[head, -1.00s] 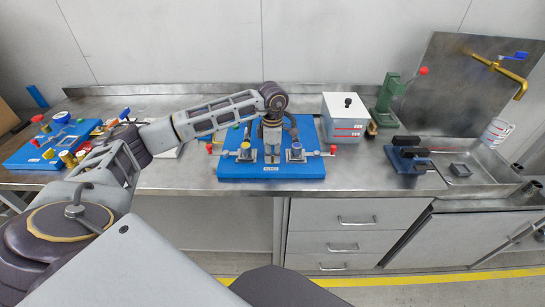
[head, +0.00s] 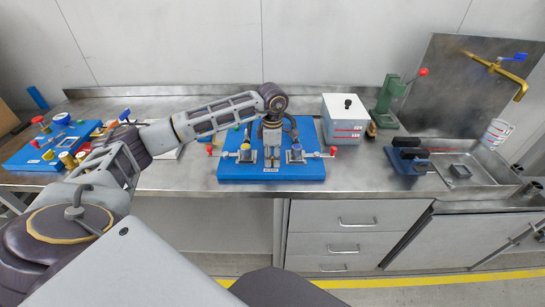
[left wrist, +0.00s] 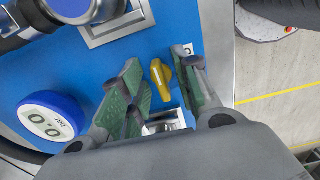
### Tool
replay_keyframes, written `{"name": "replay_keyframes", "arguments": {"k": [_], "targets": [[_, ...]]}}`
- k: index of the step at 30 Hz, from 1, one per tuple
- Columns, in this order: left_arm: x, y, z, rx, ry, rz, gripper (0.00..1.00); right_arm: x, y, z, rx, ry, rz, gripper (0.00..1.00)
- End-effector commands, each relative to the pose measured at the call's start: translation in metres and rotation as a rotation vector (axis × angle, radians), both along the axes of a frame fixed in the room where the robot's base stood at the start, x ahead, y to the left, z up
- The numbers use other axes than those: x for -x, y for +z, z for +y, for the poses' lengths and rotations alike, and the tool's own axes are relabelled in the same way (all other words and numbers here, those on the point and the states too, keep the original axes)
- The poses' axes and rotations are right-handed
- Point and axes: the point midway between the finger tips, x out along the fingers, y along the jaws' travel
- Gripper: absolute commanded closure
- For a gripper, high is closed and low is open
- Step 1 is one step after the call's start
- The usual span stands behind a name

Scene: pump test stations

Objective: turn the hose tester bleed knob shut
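The hose tester is a blue board (head: 230,168) on the steel bench, with fittings and red-tipped handles on both sides. My left gripper (head: 272,153) points down over its middle and hides part of it. In the left wrist view the yellow bleed knob (left wrist: 161,80) lies between the green-padded fingers of the left gripper (left wrist: 160,88). Narrow gaps show beside the knob, so the fingers look open around it. A blue-rimmed round gauge (left wrist: 46,121) reading 0.0 bar sits to the left. My right gripper is not in view.
A white box (head: 344,117) and a green hand press (head: 388,100) stand right of the board. Farther right is a sink (head: 480,165) with a brass tap (head: 497,68). Another blue board (head: 28,158) with coloured fittings lies at the left.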

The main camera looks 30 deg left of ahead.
Motion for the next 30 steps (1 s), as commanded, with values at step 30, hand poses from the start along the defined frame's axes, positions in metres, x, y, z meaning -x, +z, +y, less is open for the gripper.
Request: {"name": "replay_keyframes", "arguments": {"k": [30], "targets": [[-0.001,0.111,0.000,0.000,0.000,-0.002,0.69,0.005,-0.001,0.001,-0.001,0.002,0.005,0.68]]}}
